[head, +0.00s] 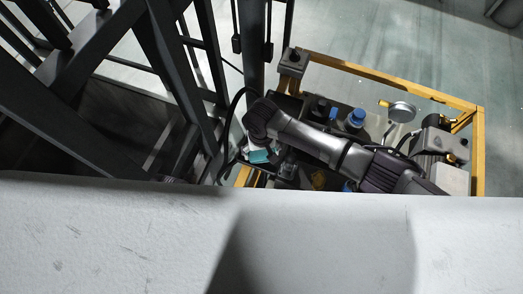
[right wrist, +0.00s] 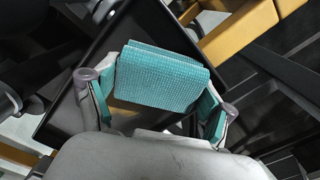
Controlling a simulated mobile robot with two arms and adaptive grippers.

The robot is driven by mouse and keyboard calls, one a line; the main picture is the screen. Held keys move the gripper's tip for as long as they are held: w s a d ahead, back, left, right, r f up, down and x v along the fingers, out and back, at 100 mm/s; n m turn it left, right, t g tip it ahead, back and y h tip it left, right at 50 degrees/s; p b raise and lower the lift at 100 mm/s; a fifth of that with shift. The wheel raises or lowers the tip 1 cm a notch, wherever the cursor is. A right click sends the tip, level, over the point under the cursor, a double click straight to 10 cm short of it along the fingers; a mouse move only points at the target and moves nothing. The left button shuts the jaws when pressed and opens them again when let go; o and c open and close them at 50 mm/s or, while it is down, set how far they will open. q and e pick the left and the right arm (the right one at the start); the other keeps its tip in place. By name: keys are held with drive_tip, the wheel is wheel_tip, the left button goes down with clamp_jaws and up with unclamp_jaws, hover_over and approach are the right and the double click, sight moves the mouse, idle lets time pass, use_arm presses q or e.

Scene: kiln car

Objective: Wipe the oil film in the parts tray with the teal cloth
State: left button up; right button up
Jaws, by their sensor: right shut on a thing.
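The teal cloth (right wrist: 160,78) is a folded, textured pad held across my right gripper (right wrist: 157,100) in the right wrist view. A bit of teal also shows at the gripper end of my right arm in the head view (head: 259,156). The dark parts tray (right wrist: 66,92) lies behind the cloth, with its raised rim running at a slant. A brownish patch (right wrist: 130,122) shows on the tray floor between the fingers and may be oil film. The cloth hides much of the tray floor, and I cannot tell whether it touches it. My left gripper is not in view.
A yellow frame (head: 390,79) surrounds the work area, with blue-capped containers (head: 355,118) and a round metal dish (head: 402,112) inside it. Dark steel beams (head: 170,60) stand to the left. A large pale surface (head: 320,245) fills the bottom of the head view.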

drive_tip(key=shift+w+d+b, duration=0.15)
drive_tip(key=shift+w+d, duration=0.05)
drive_tip(key=shift+w, duration=0.5)
drive_tip(key=shift+w+d+b, duration=0.15)
drive_tip(key=shift+w+d, duration=0.1)
drive_tip(key=shift+w, duration=0.4)
drive_tip(key=shift+w+d+b, duration=0.15)
drive_tip(key=shift+w+d, duration=0.05)
drive_tip(key=shift+w, duration=0.5)
drive_tip(key=shift+w+d+f+b, duration=0.15)
drive_tip(key=shift+w+b, duration=0.1)
drive_tip(key=shift+w, duration=0.3)
drive_tip(key=shift+w+d+r+b, duration=0.1)
drive_tip(key=shift+w+d+b, duration=0.15)
drive_tip(key=shift+w, duration=0.3)
drive_tip(key=shift+w+d+f+b, duration=0.1)
drive_tip(key=shift+w+b, duration=0.15)
drive_tip(key=shift+w, duration=0.3)
drive_tip(key=shift+w+d, duration=0.2)
drive_tip(key=shift+w, duration=0.4)
